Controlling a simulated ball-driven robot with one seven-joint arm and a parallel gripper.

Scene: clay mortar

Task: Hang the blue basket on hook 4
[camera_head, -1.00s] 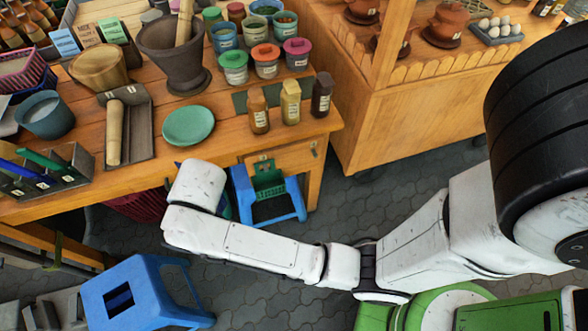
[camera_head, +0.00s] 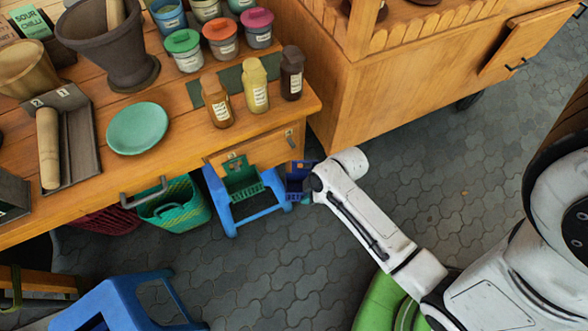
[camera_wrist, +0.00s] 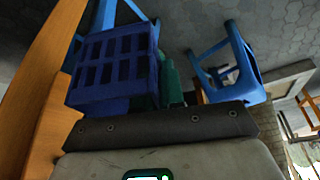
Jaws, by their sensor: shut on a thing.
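My gripper (camera_head: 307,181) is low beside the right end of the wooden table, mostly hidden by my wrist. It is shut on the small dark blue basket (camera_head: 296,177), which hangs in the air just right of the blue stool. In the wrist view the basket (camera_wrist: 113,66) shows its slotted side and looks tilted, with teal parts beside it. A small hook (camera_head: 289,136) is on the table's front panel, above the basket. A green basket (camera_head: 240,181) shows below another part of that panel. I cannot read any hook numbers.
The blue stool (camera_head: 234,207) stands close left of my gripper. Bottles and a teal plate (camera_head: 138,128) stand on the table. A wooden cabinet (camera_head: 390,95) is right; the paved floor between is clear.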

